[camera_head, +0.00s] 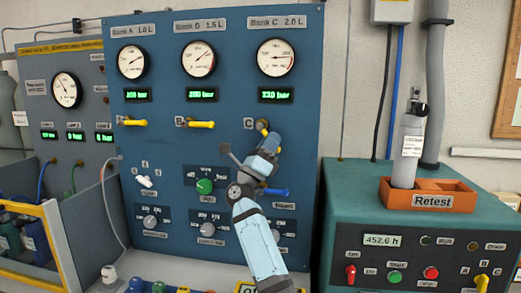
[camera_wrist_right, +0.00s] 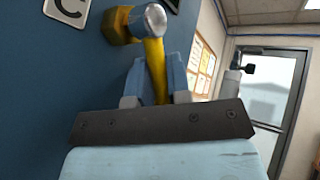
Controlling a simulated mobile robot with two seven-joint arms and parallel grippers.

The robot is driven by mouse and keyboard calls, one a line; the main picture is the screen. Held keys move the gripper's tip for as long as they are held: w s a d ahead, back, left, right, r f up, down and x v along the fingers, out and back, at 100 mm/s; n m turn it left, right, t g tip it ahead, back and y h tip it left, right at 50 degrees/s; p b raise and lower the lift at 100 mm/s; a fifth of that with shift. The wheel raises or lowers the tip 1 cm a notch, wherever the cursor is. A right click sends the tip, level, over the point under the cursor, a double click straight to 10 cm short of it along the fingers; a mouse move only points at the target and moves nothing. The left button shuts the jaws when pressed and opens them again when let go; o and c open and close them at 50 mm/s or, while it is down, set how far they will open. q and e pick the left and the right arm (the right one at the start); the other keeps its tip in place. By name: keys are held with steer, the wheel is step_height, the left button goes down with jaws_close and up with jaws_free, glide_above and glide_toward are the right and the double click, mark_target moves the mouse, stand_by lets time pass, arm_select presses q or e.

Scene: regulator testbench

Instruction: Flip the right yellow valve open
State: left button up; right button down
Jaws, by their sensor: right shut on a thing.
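The right yellow valve, at label C, sits on the blue panel below the Bank C gauge. Its hub (camera_head: 262,125) shows above my right gripper (camera_head: 266,142), and the gripper mostly hides its handle. In the right wrist view the yellow handle (camera_wrist_right: 155,68) runs from the hub (camera_wrist_right: 148,22) down between the two fingers of my right gripper (camera_wrist_right: 156,88). The jaws are shut on the handle. The Bank C gauge (camera_head: 277,58) is above, with a green display (camera_head: 276,95) that seems to read 230 bar. My left gripper is not in view.
Yellow valves A (camera_head: 132,123) and B (camera_head: 200,124) have handles pointing right. A blue handle (camera_head: 274,191) lies beside my right arm, and a green knob (camera_head: 205,186) is to its left. A teal console (camera_head: 340,200) with an orange Retest tray (camera_head: 455,185) stands on the right.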

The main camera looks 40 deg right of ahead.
steer(key=shift+w+a+f+m+g+b, duration=0.15)
steer(key=shift+m+g+b, duration=0.35)
steer(key=shift+m+g, duration=0.25)
steer(key=m+g+b, duration=0.1)
steer(key=m+g+y+b, duration=0.1)
steer(key=m+g, duration=0.1)
steer(key=shift+w+a+f+y+b, duration=0.2)
steer(key=shift+f+y+b, duration=0.1)
steer(key=shift+b, duration=0.1)
arm_select(q)
steer(key=b, duration=0.1)
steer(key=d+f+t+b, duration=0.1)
steer(key=b, duration=0.1)
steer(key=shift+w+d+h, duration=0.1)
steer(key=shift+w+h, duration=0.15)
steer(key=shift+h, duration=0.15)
arm_select(e)
steer(key=m+g+y, duration=0.1)
steer(key=w+a+m+g+y, duration=0.1)
steer(key=m, duration=0.1)
steer(key=m+g+y, duration=0.1)
steer(key=m+y, duration=0.1)
steer(key=shift+w+a+r+m, duration=0.1)
steer(key=shift+w+a+m, duration=0.05)
steer(key=shift+m, duration=0.1)
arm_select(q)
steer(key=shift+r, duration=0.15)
arm_select(e)
steer(key=shift+g, duration=0.25)
